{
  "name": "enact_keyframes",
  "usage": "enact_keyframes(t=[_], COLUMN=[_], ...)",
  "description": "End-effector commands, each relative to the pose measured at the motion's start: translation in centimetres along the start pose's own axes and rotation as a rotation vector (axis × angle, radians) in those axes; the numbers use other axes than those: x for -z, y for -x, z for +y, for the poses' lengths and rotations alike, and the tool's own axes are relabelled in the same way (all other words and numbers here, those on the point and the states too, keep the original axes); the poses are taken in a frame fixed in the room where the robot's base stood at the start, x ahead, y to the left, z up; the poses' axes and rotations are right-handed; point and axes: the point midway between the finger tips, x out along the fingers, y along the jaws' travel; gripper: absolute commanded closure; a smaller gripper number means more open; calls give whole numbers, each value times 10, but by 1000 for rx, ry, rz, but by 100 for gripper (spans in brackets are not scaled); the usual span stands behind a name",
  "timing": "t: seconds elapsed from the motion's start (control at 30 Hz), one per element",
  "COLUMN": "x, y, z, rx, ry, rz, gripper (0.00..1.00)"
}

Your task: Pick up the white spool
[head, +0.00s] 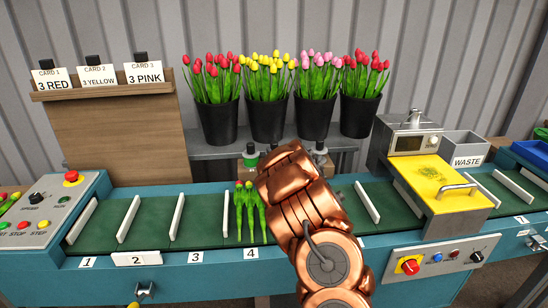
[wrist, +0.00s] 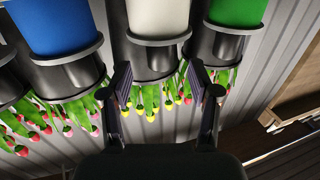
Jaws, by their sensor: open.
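In the wrist view, which looks upside down, the white spool (wrist: 157,18) is at the top centre, with a dark flange at its lower end. My gripper (wrist: 160,82) is open and empty, its two dark fingertips apart on either side of that flange's line. I cannot tell how far the spool is from the fingers. A blue spool (wrist: 58,25) is to its left and a green spool (wrist: 238,12) to its right. In the head view my copper arm hides the gripper and the white spool; a small green top (head: 250,150) shows left of the arm.
Black pots of tulips (head: 267,115) stand on a shelf behind. A conveyor (head: 150,215) with white dividers carries a green-stemmed bunch (head: 250,205) beside my arm. A yellow-lidded machine (head: 440,180) and a waste bin (head: 466,148) are at the right. A wooden card board (head: 115,130) stands left.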

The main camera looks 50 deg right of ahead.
Motion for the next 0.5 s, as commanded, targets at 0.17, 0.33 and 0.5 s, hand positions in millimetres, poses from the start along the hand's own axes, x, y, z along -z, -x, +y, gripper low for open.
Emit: enact_keyframes(t=[0.17,0.33,0.5], x=[2,2,1], y=[-13,-28,-41], z=[-1,0,0], rx=[3,0,0], ry=[0,0,0], rz=[5,4,1], gripper=[39,39,39])
